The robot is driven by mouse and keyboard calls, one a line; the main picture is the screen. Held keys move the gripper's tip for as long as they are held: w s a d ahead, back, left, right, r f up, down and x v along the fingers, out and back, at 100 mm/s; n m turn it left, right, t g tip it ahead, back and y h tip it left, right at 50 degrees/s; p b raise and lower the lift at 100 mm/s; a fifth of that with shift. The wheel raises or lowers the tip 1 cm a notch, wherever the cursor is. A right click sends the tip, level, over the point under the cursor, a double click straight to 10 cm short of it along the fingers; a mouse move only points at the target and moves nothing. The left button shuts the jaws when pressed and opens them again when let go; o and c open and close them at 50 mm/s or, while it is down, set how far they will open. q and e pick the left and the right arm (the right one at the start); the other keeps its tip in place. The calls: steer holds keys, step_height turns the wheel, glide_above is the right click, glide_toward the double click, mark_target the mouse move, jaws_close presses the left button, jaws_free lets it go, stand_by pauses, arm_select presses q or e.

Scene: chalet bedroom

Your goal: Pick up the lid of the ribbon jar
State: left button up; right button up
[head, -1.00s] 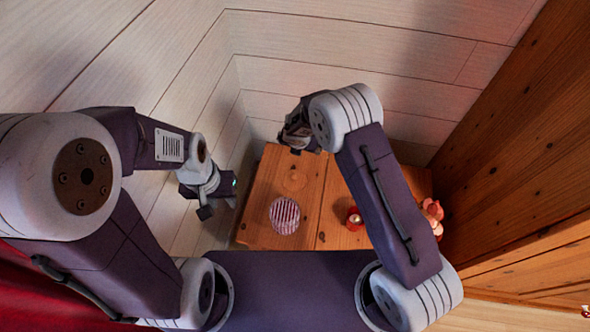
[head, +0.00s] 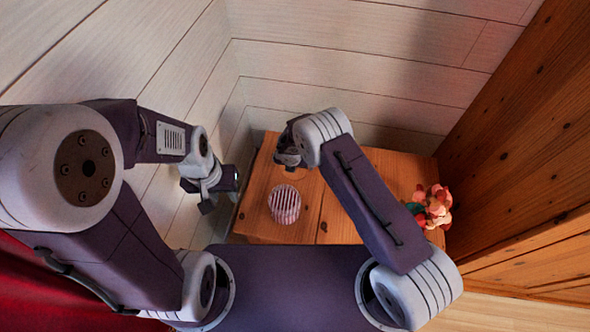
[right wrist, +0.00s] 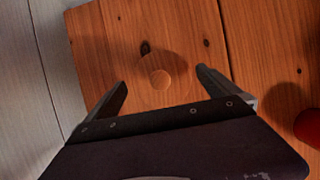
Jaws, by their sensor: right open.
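The ribbon jar (head: 284,204) is a round pot with pink and white stripes, standing on the wooden top. The lid (right wrist: 160,78) looks like a round wooden piece with a knob, close in colour to the wood under it. In the right wrist view it lies between and beyond the open fingers of my right gripper (right wrist: 162,88), which holds nothing.
The wooden top (head: 335,215) has a seam down its middle. A red object (right wrist: 310,127) shows at the right wrist view's edge. White plank walls (head: 340,70) rise behind; a wooden panel (head: 530,140) stands at right.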

steer(key=shift+x, duration=0.95)
steer(key=shift+r, duration=0.1)
steer(key=c, duration=1.1)
steer(key=shift+o, duration=0.2)
step_height(320, 180, up, 5)
steer(key=shift+f+p, duration=0.1)
steer(key=shift+p, duration=0.9)
steer(key=s+d+r+b, duration=0.1)
steer(key=s+d+r, duration=0.1)
steer(key=d+r, duration=0.4)
steer(key=d, duration=0.5)
steer(key=shift+s+d+b, duration=0.25)
steer(key=shift+s+b, duration=0.1)
steer(key=shift+b, duration=0.05)
